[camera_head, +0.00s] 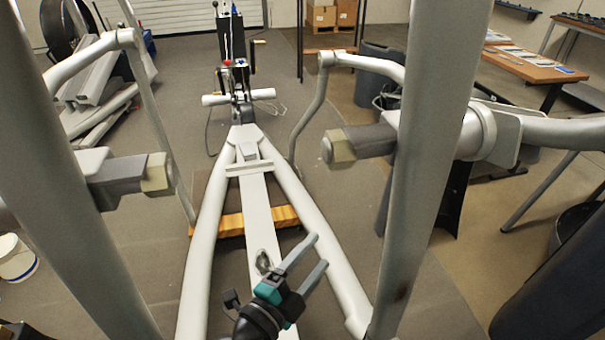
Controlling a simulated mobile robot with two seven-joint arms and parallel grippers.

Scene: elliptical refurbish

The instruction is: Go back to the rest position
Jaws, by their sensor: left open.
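My left gripper (317,251) is at the lower middle, with its two grey fingers apart and nothing between them. It is in front of the light grey frame of the elliptical machine (204,262), over the area between the central beam (257,215) and the right-hand tube. I cannot tell whether it touches the frame. My right gripper is not in view.
Thick upright grey posts (425,150) stand close on both sides. Grey pedal-arm ends (355,143) reach inward. A wooden block (230,224) lies under the frame. A workbench (535,68) is at the right, cardboard boxes (322,14) at the back.

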